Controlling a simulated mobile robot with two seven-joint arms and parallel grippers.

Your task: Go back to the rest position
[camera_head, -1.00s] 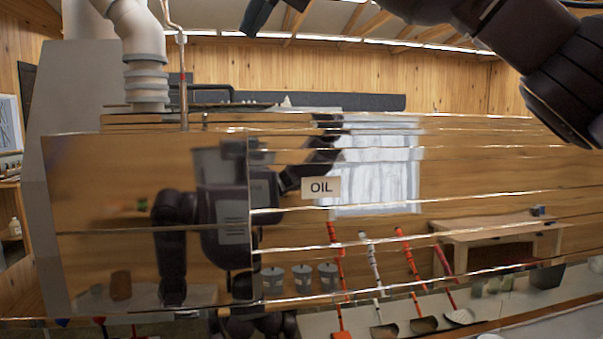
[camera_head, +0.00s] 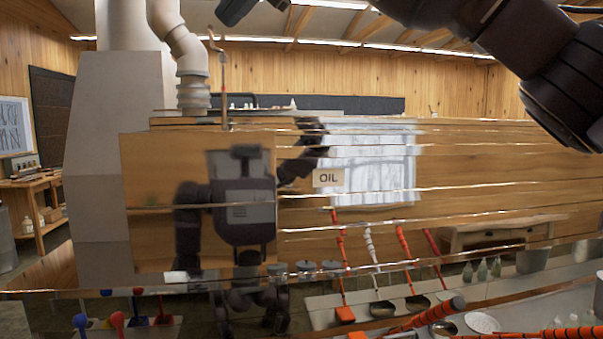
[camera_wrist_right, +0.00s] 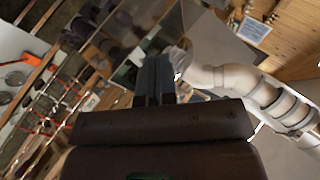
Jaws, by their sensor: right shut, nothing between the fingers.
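My right arm enters the head view from the upper right, raised high. Its gripper (camera_head: 238,10) is at the top edge, left of centre, partly cut off. In the right wrist view the two dark fingers (camera_wrist_right: 155,78) are together with nothing between them. The gripper appears in free air, in front of the shiny evaporator (camera_head: 200,160). My left gripper is not directly in view; only a mirror image of my body shows in the polished panel.
An OIL label (camera_head: 328,178) is on the evaporator. A white pipe (camera_head: 183,50) rises at its left. Orange-handled tools (camera_head: 425,315) lie at the lower right. Blue and red ladles (camera_head: 117,320) show at the lower left. A wooden shelf (camera_head: 40,195) stands at the far left.

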